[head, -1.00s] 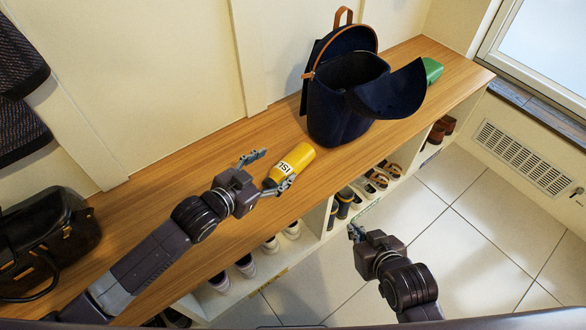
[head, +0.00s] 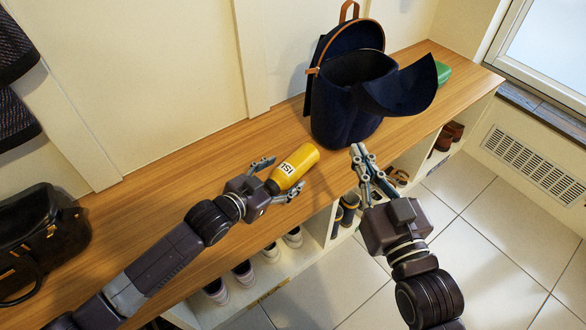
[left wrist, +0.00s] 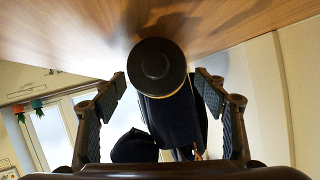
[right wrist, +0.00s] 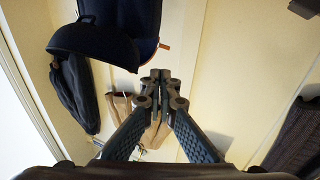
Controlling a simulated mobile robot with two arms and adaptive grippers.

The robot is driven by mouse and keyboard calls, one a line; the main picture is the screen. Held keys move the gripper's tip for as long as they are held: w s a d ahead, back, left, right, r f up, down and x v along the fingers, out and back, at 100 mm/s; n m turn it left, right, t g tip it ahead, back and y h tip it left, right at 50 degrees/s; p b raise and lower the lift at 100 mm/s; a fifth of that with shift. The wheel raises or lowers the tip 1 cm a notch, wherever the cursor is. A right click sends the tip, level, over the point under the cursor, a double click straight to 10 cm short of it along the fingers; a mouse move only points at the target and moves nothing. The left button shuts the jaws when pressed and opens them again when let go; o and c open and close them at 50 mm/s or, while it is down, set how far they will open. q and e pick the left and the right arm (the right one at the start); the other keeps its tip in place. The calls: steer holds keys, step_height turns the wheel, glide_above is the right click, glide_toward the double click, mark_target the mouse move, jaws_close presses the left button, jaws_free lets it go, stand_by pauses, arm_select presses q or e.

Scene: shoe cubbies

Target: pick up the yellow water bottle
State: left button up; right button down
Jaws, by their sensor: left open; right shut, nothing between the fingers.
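The yellow water bottle (head: 294,167) lies on its side on the wooden bench top, its dark cap end toward my left gripper. My left gripper (head: 277,180) is open, with its fingers on either side of the cap end. In the left wrist view the round dark cap (left wrist: 157,65) sits between the two spread fingers, near the wood surface. I cannot tell whether either finger touches the bottle. My right gripper (head: 358,150) is shut and empty, in front of the bench near its edge. Its closed fingertips (right wrist: 160,78) show in the right wrist view.
An open dark blue backpack (head: 345,115) stands on the bench (head: 205,170) right of the bottle, with a green item (head: 443,72) behind it. A black handbag (head: 40,235) is at the left. Cubbies below hold shoes (head: 243,271).

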mark_target(293, 167)
arm_select(q)
steer(key=b+x, duration=0.2)
steer(key=x, duration=0.2)
steer(key=shift+w+d, duration=0.15)
steer(key=shift+d, duration=0.05)
steer(key=shift+w+f, duration=0.1)
steer(key=shift+w, duration=0.05)
steer(key=c, duration=1.7)
steer(key=shift+d, duration=0.1)
arm_select(e)
steer(key=s+r+t+y, duration=0.1)
steer(key=r+t, duration=0.2)
steer(key=r, duration=0.2)
steer(key=s+r+t+y, duration=0.1)
steer(key=s+r+t, duration=0.1)
steer(key=r, duration=0.4)
steer(key=shift+s+a+r+t, duration=0.25)
steer(key=shift+s+t, duration=0.05)
steer(key=shift+t, duration=0.3)
